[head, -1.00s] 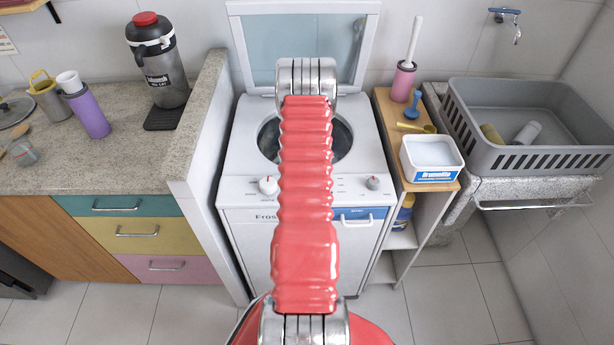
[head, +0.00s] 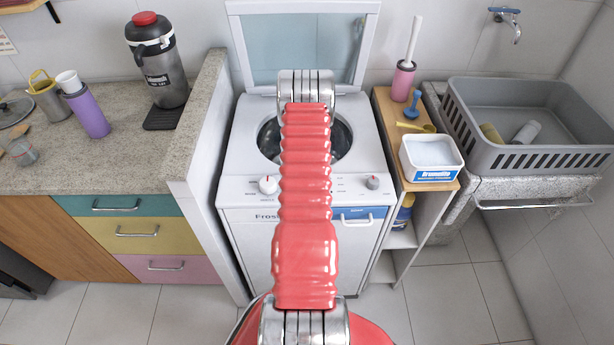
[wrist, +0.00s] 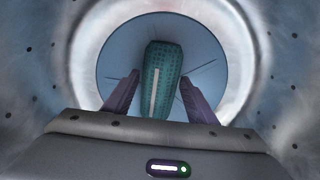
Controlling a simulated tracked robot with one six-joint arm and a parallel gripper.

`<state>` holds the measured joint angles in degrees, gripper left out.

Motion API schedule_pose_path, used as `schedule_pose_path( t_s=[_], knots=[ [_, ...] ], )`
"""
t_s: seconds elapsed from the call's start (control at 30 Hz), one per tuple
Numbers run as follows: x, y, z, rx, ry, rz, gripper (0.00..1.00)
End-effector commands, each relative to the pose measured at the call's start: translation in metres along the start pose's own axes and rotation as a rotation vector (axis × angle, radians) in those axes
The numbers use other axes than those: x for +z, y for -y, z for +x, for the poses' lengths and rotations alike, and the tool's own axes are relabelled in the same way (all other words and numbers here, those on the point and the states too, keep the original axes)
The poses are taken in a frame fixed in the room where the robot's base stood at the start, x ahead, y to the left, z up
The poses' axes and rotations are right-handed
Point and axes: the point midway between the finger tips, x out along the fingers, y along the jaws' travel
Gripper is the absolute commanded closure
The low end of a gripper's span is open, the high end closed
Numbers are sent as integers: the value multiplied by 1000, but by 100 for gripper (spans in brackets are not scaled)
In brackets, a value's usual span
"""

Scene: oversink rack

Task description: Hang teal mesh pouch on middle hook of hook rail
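The teal mesh pouch (wrist: 162,78) shows in the wrist view, inside a round metal drum, with a pale strip down its side. My gripper (wrist: 158,76) has its two dark fingers apart, one on each side of the pouch. A narrow gap shows between the left finger and the pouch; at the right fingertip I cannot tell whether they touch. In the head view my red arm reaches over the washer opening, and my gripper and the pouch are hidden there. I cannot make out the hook rail in either view.
The top-loading washer (head: 240,165) has its lid (head: 290,45) raised behind my arm. The perforated drum wall (wrist: 40,75) surrounds my gripper closely. A counter wall (head: 205,130) stands left; a narrow shelf with a white tub (head: 432,155) and a grey basket (head: 530,158) stand right.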

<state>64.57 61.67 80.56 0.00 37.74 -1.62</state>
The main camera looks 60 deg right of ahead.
Motion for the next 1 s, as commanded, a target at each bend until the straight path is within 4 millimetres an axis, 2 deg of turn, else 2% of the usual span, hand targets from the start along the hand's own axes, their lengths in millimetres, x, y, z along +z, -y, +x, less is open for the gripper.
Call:
schedule_pose_path(
  t_s=[0.1, 0.37, 0.53, 0.67, 1.0],
  knots=[
    [0, 0, 0, 0, 0, 0, 40],
    [0, 0, 0, 0, 0, 0, 40],
    [0, 0, -8, 0, 0, 0, 40],
    [-1, 0, -23, 0, -2, 0, 40],
    [-4, 2, -80, 0, -3, 0, 40]
  ],
)
